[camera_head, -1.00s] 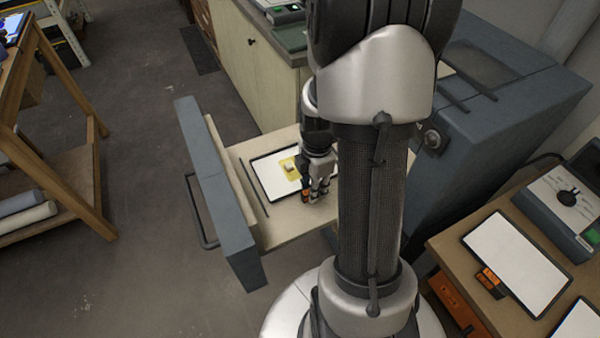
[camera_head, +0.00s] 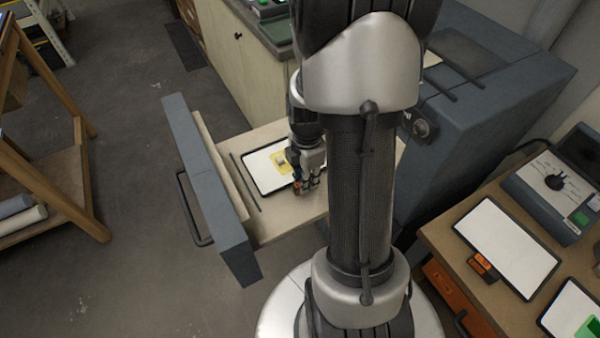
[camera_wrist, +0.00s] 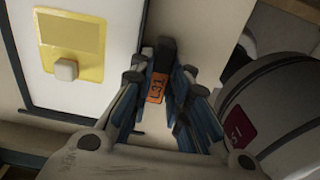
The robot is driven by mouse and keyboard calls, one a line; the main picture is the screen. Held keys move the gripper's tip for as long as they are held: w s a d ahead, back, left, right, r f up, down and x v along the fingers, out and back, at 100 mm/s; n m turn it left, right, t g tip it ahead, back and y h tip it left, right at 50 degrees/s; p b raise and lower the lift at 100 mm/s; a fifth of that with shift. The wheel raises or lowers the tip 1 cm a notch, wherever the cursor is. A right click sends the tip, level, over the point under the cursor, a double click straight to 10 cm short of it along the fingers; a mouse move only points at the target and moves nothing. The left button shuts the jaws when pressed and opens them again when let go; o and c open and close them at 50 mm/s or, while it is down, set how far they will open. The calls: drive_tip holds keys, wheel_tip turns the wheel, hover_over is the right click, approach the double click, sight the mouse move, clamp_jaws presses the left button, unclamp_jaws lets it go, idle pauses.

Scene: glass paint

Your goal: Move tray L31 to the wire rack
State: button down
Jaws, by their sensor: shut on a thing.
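Tray L31 (camera_head: 257,173) is a flat white tray with a dark rim, lying on the pale board of a pulled-out drawer (camera_head: 272,228). It also shows in the wrist view (camera_wrist: 100,95). A yellow sheet (camera_wrist: 72,30) with a small whitish block (camera_wrist: 66,69) lies on it. My gripper (camera_head: 305,187) is shut on the tray's dark handle at its right side. The orange label reading L31 (camera_wrist: 157,88) shows between the fingers in the wrist view (camera_wrist: 162,75). Any gap under the tray cannot be told. I cannot make out a wire rack.
A dark rod (camera_head: 245,181) lies left of the tray, beside the grey drawer front (camera_head: 210,190). A bench at right holds another white tray (camera_head: 508,245) with an orange-tagged handle and a grey control box (camera_head: 550,195). Open floor (camera_head: 110,250) lies left of the drawer.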

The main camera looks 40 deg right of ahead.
wheel_tip(320, 180, up, 13)
drive_tip(key=p, duration=0.6)
drive_tip(key=shift+w+f, duration=0.1)
drive_tip(key=shift+f, duration=0.05)
